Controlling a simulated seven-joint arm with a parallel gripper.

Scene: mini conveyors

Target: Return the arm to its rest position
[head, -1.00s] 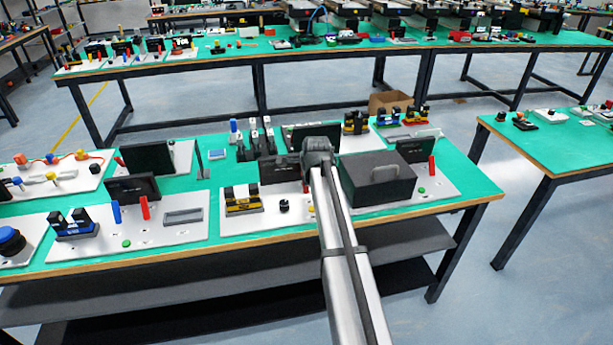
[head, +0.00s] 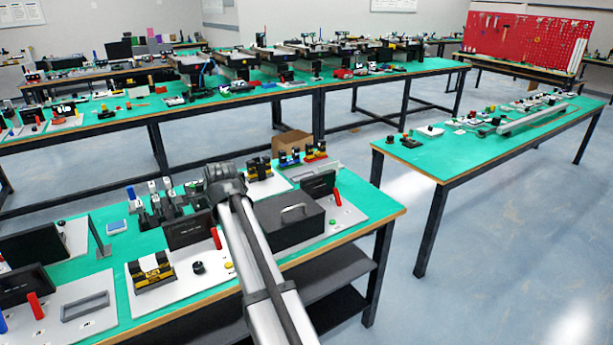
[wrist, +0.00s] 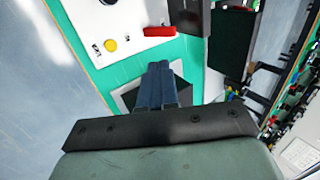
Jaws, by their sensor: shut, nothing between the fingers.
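My arm (head: 262,270) reaches from the bottom of the head view over the near table (head: 375,190). Its dark end joint is above the table, left of a black box with a handle (head: 290,222). The fingers of my gripper are not clearly seen in the head view. In the wrist view my gripper (wrist: 160,68) is shut and empty, its two dark blue fingers together. Below them are the green table top and a grey and dark square patch. I cannot tell whether the fingers touch it.
A white panel (wrist: 125,15) with a yellow button (wrist: 110,44) and a red block (wrist: 159,31) lies beyond the fingertips. Black screens, connectors and red posts crowd the near table. Another green table (head: 440,165) stands at the right, with open floor between.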

